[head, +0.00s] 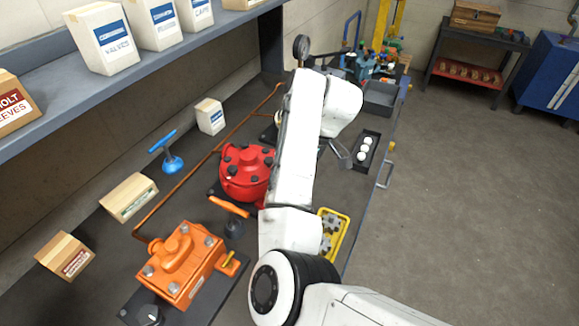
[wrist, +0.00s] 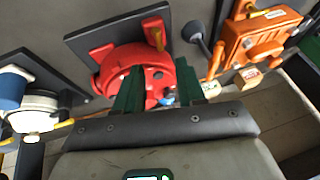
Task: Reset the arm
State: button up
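My white arm stretches across the workbench in the head view, and its far end is folded near the black tray. My gripper (wrist: 160,88) shows in the wrist view with its two green fingers apart and nothing seen between them but the red motor beyond. The red motor (head: 245,172) sits on a dark plate left of my arm; it also shows in the wrist view (wrist: 112,70) with a yellow tag. The orange motor (head: 178,262) sits nearer, and in the wrist view (wrist: 255,42). A white and blue motor (wrist: 35,105) is at left in the wrist view.
A yellow tray (head: 345,222) of grey parts and a black tray (head: 375,140) of white balls lie right of my arm. A blue-handled valve (head: 172,160) and small boxes stand at left. A shelf (head: 150,62) overhangs the bench. Floor (head: 460,210) at right is clear.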

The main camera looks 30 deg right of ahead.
jog(key=s+d+f+m+h+b, duration=0.1)
jog(key=s+d+f, duration=0.3)
jog(key=s+d+f+m+h+b, duration=0.1)
jog(key=s+d+f+m+h, duration=0.1)
jog(key=s+d+f, duration=0.2)
jog(key=s+d+f+m+h, duration=0.1)
jog(key=s+d+f+h, duration=0.1)
jog(key=s+d+f, duration=0.2)
jog(key=shift+s+d+m+b, duration=0.2)
jog(key=shift+s+m+b, duration=0.15)
jog(key=shift+s, duration=0.9)
jog(key=s+a+f+m+b, duration=0.1)
jog(key=s+a+f, duration=0.2)
jog(key=s, duration=0.4)
jog(key=s+a+f+m+b, duration=0.1)
jog(key=s+a+f, duration=0.2)
jog(key=s, duration=0.4)
jog(key=s+a+f+m+g, duration=0.1)
jog(key=s+a+f, duration=0.2)
jog(key=s, duration=0.5)
jog(key=shift+f+b, duration=0.15)
jog(key=shift+b, duration=0.25)
